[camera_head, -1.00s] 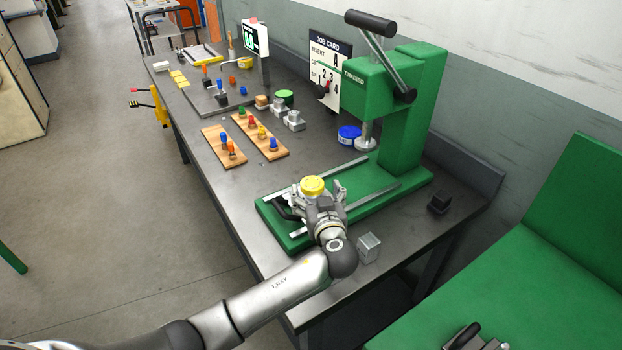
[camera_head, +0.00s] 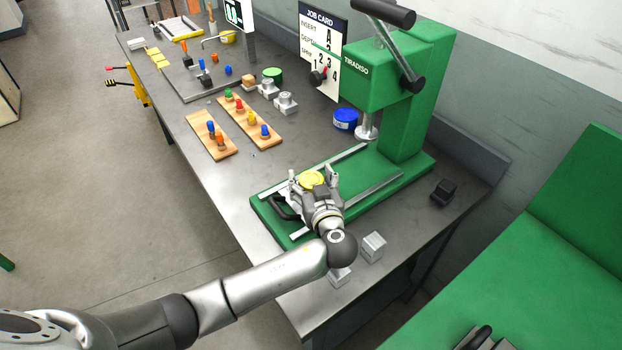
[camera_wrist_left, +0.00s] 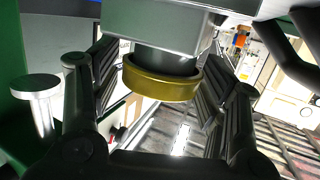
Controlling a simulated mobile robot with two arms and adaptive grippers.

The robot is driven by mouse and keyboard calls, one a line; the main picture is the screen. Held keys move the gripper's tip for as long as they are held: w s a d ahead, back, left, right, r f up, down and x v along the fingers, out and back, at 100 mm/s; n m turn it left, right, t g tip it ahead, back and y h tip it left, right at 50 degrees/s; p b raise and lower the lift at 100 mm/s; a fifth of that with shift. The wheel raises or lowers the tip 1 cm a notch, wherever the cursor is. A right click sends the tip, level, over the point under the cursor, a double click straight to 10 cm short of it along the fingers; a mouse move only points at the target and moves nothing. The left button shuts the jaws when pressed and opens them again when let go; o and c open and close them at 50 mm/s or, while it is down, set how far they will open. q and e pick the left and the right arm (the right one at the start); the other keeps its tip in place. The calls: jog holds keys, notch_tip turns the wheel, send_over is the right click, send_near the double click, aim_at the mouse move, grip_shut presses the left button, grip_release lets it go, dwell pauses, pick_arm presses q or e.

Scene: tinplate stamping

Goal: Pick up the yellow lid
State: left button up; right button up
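The yellow lid (camera_head: 311,180) is above the green press base, near the front end of its rails. In the left wrist view the lid (camera_wrist_left: 160,84) is a gold-yellow ring on a dark round part against a grey metal block (camera_wrist_left: 165,24); this view looks upside down. My left gripper (camera_head: 313,181) reaches in from the front with a finger on each side of the lid. In the left wrist view its fingers (camera_wrist_left: 163,95) stand apart around the lid, and I see no clear firm contact. My right gripper is not in view.
The green press (camera_head: 400,75) stands right behind, its ram plate (camera_head: 366,134) over the base. A blue tin (camera_head: 346,118) is beside it. Metal blocks (camera_head: 373,246) lie near the front right edge. Wooden peg boards (camera_head: 211,140) are farther left.

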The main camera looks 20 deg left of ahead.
pick_arm(q)
jog(key=shift+c, duration=2)
jog(key=shift+w+r, duration=0.1)
jog(key=shift+r+b, duration=0.5)
jog(key=shift+r, duration=0.1)
jog(key=s+a+r+b, duration=0.4)
jog(key=s+a+r, duration=0.4)
jog(key=a+r, duration=0.4)
jog(key=s+d+f+m+t+h, duration=0.2)
jog(key=s+d+f+m+h, duration=0.3)
jog(key=s+d+f+h, duration=0.2)
jog(key=shift+d+m+h, duration=0.3)
jog(key=shift+d+m, duration=0.1)
jog(key=shift+d, duration=0.8)
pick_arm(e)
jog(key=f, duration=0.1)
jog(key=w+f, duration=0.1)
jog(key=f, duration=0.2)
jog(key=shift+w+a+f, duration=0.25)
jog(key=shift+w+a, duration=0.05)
